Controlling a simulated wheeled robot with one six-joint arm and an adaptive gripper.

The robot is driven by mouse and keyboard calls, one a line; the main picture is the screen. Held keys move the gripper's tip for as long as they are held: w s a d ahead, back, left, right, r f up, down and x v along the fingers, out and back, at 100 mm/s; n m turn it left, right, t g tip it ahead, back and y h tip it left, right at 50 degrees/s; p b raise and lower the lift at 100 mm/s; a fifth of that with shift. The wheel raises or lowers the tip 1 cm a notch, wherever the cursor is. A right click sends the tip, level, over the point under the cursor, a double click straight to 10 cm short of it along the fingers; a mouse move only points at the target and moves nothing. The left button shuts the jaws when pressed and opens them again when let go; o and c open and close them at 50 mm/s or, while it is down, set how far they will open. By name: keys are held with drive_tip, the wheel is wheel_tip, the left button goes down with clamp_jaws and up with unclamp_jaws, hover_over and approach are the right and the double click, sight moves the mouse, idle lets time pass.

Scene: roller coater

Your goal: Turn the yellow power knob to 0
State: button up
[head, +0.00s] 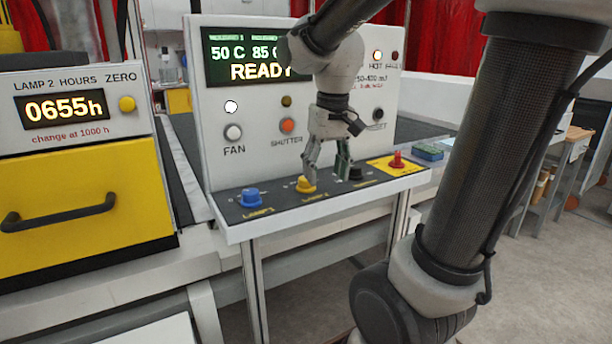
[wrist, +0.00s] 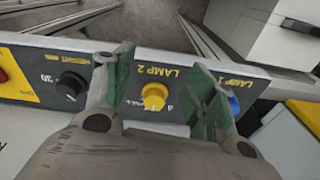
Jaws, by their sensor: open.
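The yellow knob (head: 305,185) sits on the sloped dark control strip of the white panel, between the blue and black knobs. In the wrist view the yellow knob (wrist: 154,97) is by the label LAMP 2. A digit that looks like 4 is printed beside it; the other marks are too small or hidden. My gripper (head: 326,170) is over the strip close to the yellow knob. In the wrist view my gripper's (wrist: 160,88) green-padded fingers are apart, one on each side of the knob in the picture. Nothing is held. I cannot tell whether the fingers reach down around it.
A blue knob (head: 250,197), a black knob (head: 356,173) and a red knob (head: 397,159) on a yellow plate share the strip. The display (head: 255,57) above reads READY. A yellow drawer (head: 82,195) stands left, under a lamp-hours box with its own yellow button (head: 127,104).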

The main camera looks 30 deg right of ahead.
sight(306, 184)
drive_tip(key=w+m, duration=0.1)
drive_tip(key=w, duration=0.1)
drive_tip(key=w+m, duration=0.1)
drive_tip(key=w, duration=0.1)
drive_tip(key=w+m+g, duration=0.1)
drive_tip(key=w, duration=0.1)
drive_tip(key=shift+w+a+r, duration=0.1)
drive_tip(key=shift+w+r, duration=0.15)
drive_tip(key=shift+w, duration=0.1)
drive_tip(key=w+r+m, duration=0.2)
drive_tip(key=m, duration=0.1)
drive_tip(key=shift+w+r, duration=0.2)
drive_tip(key=shift+r, duration=0.2)
drive_tip(key=shift+s+m, duration=0.25)
drive_tip(key=shift+m, duration=0.15)
drive_tip(key=shift+s+f+m, duration=0.1)
drive_tip(key=shift+f+m, duration=0.2)
drive_tip(key=shift+f, duration=0.2)
wheel_tip(306, 184, down, 7)
drive_tip(key=shift+r, duration=0.1)
drive_tip(key=c, duration=1.1)
